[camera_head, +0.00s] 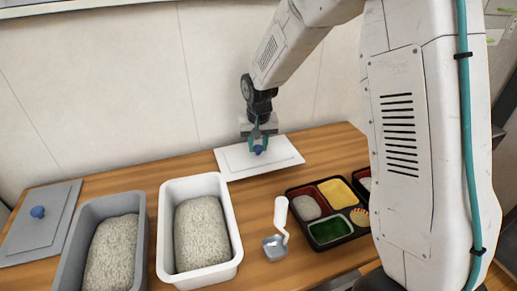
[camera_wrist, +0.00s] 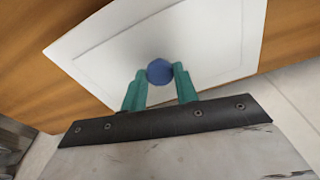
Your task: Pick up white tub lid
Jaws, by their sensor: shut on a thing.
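The white tub lid (camera_head: 283,155) is a flat white rectangle with a round blue knob (camera_head: 258,150) at its middle. It is at the back of the wooden counter in the head view, close to the wall. My gripper (camera_head: 257,141) is above the lid with its teal fingers on the knob. In the wrist view the lid (camera_wrist: 215,50) fills the upper middle, and the teal fingers of my gripper (camera_wrist: 160,76) are shut on its blue knob (camera_wrist: 160,71). I cannot tell whether the lid touches the counter.
A white tub (camera_head: 166,232) and a grey tub (camera_head: 76,237), both holding rice, stand at front left. A grey lid (camera_head: 30,240) with a blue knob lies at far left. A scoop (camera_head: 275,246) and a black bento tray (camera_head: 319,245) with filled compartments are to the right.

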